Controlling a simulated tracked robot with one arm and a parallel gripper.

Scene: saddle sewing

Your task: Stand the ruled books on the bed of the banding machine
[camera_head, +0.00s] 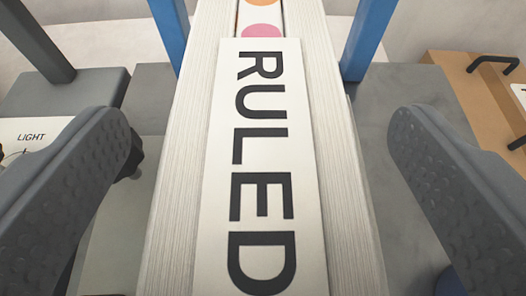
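A thick block of ruled books (182,200) fills the middle of the view, with pale page edges along both sides. A white strip lettered "RULED" (262,170) runs along its centre. My gripper (260,130) is open, with one dark grey textured finger on each side of the block. A gap shows between each finger and the block, so neither finger appears to touch it. The near end of the block runs out of the bottom of the picture. I cannot tell for sure which part, if any, is the banding machine.
Two blue posts (368,35) (172,30) rise close on either side of the block's far part. Orange and pink dots (262,30) show beyond the lettered strip. A "LIGHT" label (31,137) is at left. A tan board with black handles (470,92) is at right.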

